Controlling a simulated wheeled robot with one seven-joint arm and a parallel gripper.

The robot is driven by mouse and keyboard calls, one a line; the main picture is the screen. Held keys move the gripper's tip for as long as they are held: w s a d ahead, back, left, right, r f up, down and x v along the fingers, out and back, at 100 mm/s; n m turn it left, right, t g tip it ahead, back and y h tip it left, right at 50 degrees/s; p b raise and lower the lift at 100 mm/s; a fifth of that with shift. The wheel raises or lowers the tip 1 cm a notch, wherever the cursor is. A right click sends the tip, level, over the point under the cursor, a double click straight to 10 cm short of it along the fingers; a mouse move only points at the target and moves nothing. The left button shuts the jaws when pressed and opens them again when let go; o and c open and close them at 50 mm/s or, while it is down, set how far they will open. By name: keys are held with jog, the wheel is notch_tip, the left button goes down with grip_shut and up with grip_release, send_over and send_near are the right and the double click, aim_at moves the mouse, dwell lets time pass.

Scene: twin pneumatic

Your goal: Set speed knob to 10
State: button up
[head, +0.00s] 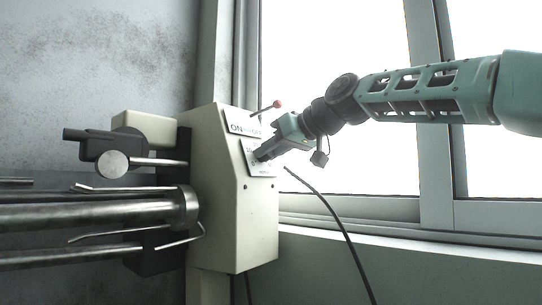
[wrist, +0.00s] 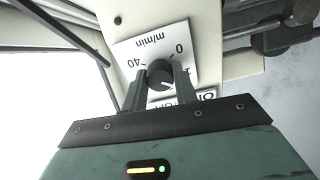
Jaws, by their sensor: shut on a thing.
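The speed knob (wrist: 160,76) is a small dark round knob with a white pointer mark, on a white scale plate (wrist: 149,45) marked m/min with 0 and 40 visible. In the wrist view the plate appears upside down. My gripper (wrist: 159,84) has one finger on each side of the knob and is shut on it. The pointer's exact reading is hard to tell, as the fingers cover part of the scale. In the head view my gripper (head: 259,157) reaches the plate (head: 262,169) on the machine's right face and hides the knob.
The plate sits on a cream machine housing (head: 218,190). Above it are an ON label (head: 241,128) and a lever with a red ball (head: 277,104). Metal rods (head: 90,215) extend to the left. A black cable (head: 335,220) hangs below my gripper. A window is behind my arm.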

jog(key=shift+f+n, duration=0.15)
jog(key=shift+n, duration=0.55)
jog(key=o, duration=1)
jog(key=shift+c, duration=0.2)
jog(key=b+v, duration=0.4)
jog(key=v, duration=1.3)
jog(key=shift+s, duration=0.15)
jog(key=shift+d, duration=0.1)
